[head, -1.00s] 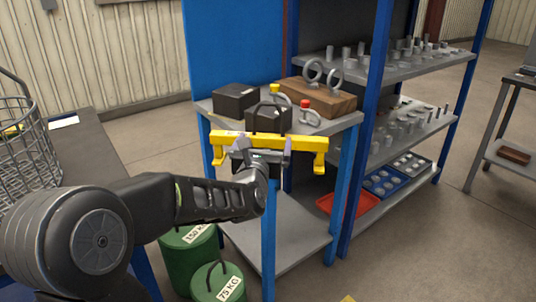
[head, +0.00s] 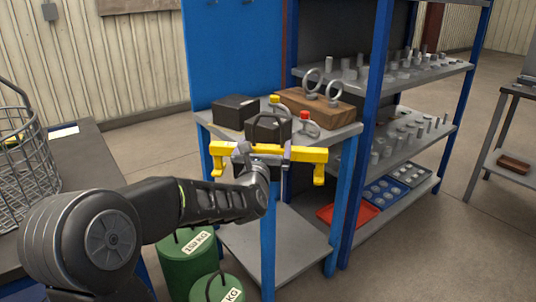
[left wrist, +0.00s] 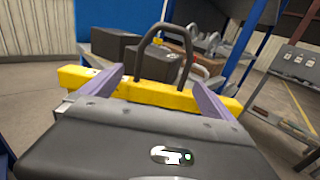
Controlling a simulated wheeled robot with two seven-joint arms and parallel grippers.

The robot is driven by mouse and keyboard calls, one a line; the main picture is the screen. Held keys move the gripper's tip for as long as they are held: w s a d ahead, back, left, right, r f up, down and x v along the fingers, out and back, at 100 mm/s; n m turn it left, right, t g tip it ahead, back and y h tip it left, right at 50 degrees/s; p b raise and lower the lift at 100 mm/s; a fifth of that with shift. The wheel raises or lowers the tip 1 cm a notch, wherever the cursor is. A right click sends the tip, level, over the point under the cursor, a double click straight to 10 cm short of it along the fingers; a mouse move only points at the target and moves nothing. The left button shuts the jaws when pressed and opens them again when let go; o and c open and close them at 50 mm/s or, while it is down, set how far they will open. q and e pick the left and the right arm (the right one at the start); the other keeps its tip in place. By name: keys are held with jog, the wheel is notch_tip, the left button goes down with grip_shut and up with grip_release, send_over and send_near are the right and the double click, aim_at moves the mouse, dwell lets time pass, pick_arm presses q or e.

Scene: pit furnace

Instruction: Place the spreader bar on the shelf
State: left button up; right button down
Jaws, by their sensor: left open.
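The spreader bar (head: 308,154) is yellow, with down-turned ends, at the front edge of the small blue-legged table. In the left wrist view the bar (left wrist: 150,92) runs across beyond my fingers, with a dark loop handle (left wrist: 160,52) standing up between them. My left gripper (head: 263,152) is open, its two purple fingers on either side of the loop, level with the bar. I cannot tell whether the fingers touch it, or whether the bar rests on the table. The blue-post shelf rack (head: 375,70) stands to the right. My right gripper is not in view.
The small table (head: 345,132) carries dark blocks (head: 235,111), a wooden block with ring bolts (head: 312,107) and shackles. The rack's shelves hold many metal parts, with red (head: 345,214) and blue trays low down. Green weights (head: 185,262) stand on the floor. A wire basket (head: 20,165) is at left.

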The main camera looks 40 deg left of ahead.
aim_at(270, 132)
pick_arm(q)
jog(key=x, duration=0.5)
jog(key=shift+w+f, duration=0.1)
dwell(0.4)
jog(key=c, duration=1.9)
jog(key=shift+r, duration=0.25)
jog(key=shift+c, duration=0.4)
